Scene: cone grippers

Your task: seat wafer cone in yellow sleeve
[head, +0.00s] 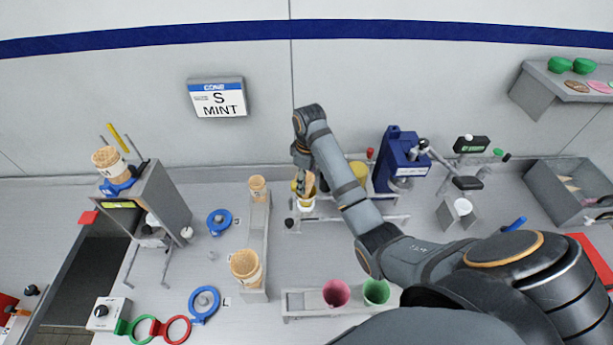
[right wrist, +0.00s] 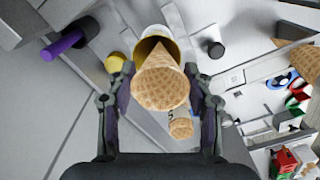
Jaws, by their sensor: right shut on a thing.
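The wafer cone (right wrist: 160,82) is tan with a waffle pattern and sits between the two fingers of my right gripper (right wrist: 160,103), which is shut on it. In the head view my right gripper (head: 305,182) is right above the sleeve (head: 306,204) at the back-middle counter. My left gripper is not in view.
Tan tubs stand on a rack (head: 256,222) left of the gripper. A pink cup (head: 336,292) and a green cup (head: 376,291) sit in a front rack. A blue machine (head: 396,160) stands close on the right.

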